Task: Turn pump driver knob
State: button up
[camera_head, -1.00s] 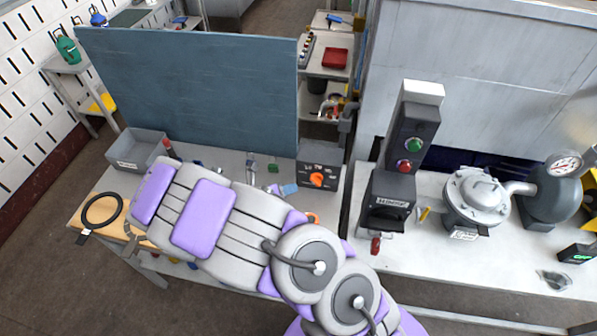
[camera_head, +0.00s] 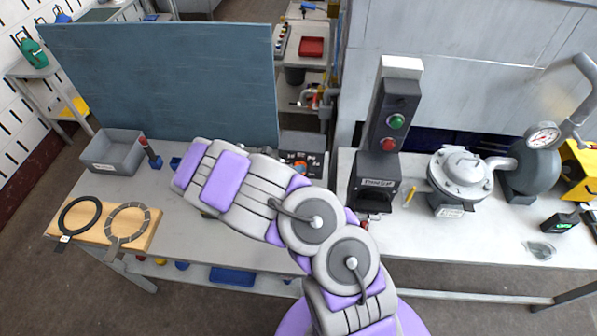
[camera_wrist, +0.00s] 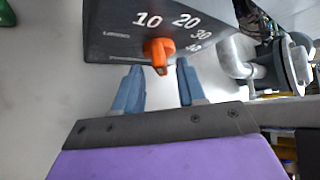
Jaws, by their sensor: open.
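The orange knob (camera_wrist: 158,52) sits on the front of a dark box (camera_wrist: 112,35) with white numbers around it, in the wrist view. In the head view the box (camera_head: 312,141) stands at the back of the left table, and my arm partly covers its front and the knob. My gripper (camera_wrist: 157,85) is open, with two blue fingers pointing toward the box. The knob is between the finger lines, slightly beyond the tips, and looks untouched. The gripper is hidden behind my arm in the head view.
A round metal pump (camera_head: 461,170) and a gauge (camera_head: 543,136) stand farther right. A grey bin (camera_head: 113,152) and wooden board (camera_head: 98,222) are at left. A blue panel (camera_head: 165,85) rises behind.

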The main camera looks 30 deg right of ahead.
jog(key=shift+x, duration=1.05)
jog(key=shift+w+d+f, duration=0.1)
jog(key=shift+d+f, duration=0.15)
jog(key=shift+d, duration=0.1)
jog(key=shift+c, duration=0.2)
jog(key=shift+a, duration=0.1)
grip_shut()
